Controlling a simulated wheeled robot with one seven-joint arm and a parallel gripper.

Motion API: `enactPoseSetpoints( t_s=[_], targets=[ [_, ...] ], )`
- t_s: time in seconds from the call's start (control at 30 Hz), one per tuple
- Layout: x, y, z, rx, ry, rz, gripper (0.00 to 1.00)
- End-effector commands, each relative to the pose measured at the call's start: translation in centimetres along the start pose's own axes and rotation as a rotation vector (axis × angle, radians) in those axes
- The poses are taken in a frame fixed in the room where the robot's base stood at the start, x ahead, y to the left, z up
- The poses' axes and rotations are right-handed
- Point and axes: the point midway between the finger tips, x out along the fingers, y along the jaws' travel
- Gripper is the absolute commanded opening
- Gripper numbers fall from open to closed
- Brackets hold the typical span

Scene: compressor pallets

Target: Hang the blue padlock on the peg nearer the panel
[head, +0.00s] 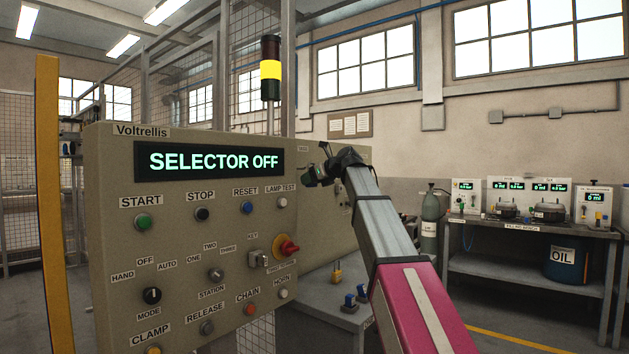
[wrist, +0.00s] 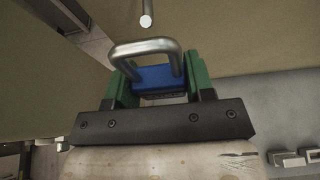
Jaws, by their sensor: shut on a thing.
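My gripper (wrist: 158,88) has green fingers shut on the blue padlock (wrist: 160,78). The padlock's blue body sits between the fingers and its metal shackle (wrist: 146,46) points up in the wrist view, away from the gripper. A pale round peg end (wrist: 146,20) shows just above the shackle; they look apart, but I cannot tell the depth. In the head view my gripper (head: 322,172) is in front of the beige board (head: 345,195), right of the control panel (head: 110,225). The held padlock and the pegs are not clear there.
Below the board a grey table (head: 318,312) carries a yellow padlock (head: 336,274) and blue items (head: 350,301) on small blocks. A red and yellow knob (head: 287,247) sticks out of the panel near my arm. A bench (head: 530,268) with equipment stands at the right.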

Motion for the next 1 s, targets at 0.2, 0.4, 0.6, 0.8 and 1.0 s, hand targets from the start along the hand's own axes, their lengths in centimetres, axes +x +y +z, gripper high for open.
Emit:
enactPoseSetpoints(
  t_s=[0.2,0.4,0.6,0.8,1.0],
  targets=[
    [1.1,-0.1,0.4,0.000,0.000,-0.001,0.19],
    [2.1,0.0,0.7,-0.001,0.000,-0.001,0.19],
    [3.1,0.0,1.1,-0.001,0.000,0.000,0.19],
    [4.0,0.0,1.3,0.000,0.000,0.000,0.19],
    [4.9,0.0,1.2,0.000,-0.001,-0.001,0.19]
  ],
)
